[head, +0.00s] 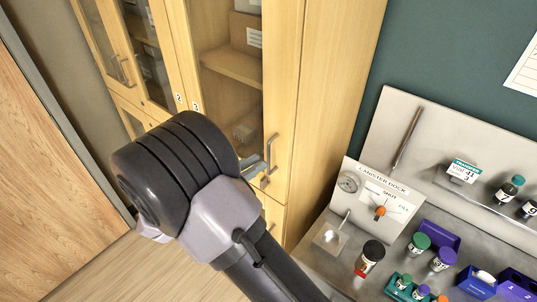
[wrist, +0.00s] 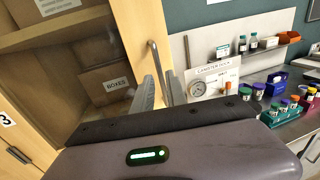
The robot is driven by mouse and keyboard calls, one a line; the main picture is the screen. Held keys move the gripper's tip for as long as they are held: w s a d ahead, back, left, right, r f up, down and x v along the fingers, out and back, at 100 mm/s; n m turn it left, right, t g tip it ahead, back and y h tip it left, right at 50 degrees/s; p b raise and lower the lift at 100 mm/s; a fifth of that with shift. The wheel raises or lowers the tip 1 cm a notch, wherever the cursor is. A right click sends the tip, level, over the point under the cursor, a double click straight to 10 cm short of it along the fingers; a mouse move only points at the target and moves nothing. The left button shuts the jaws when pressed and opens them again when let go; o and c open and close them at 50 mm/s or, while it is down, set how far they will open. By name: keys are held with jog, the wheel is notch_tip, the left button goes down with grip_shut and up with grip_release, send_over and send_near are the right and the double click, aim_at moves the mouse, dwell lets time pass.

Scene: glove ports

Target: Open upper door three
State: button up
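Upper door three is a tall glass door in a light wood frame (head: 284,60), marked by a small "3" label (head: 196,106) at its left. It looks shut. Its upright metal bar handle (head: 271,150) is on the right of the frame; it also shows in the wrist view (wrist: 154,58). My gripper (head: 256,167) is at the handle's lower part, partly hidden behind my wrist in the head view. In the wrist view my gripper's two fingers (wrist: 160,90) are apart, with the handle's lower part between them. I cannot tell whether they touch it.
Boxes (wrist: 103,85) stand on shelves behind the glass. Door two (head: 145,50) is to the left, with lower doors below. A bench with a canister dock panel (head: 376,200), vials and coloured racks (head: 477,283) stands close on the right.

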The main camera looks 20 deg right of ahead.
aim_at(269, 172)
jog(key=x, duration=0.5)
jog(key=shift+d, duration=0.1)
jog(key=shift+c, duration=0.5)
grip_shut()
dwell(0.8)
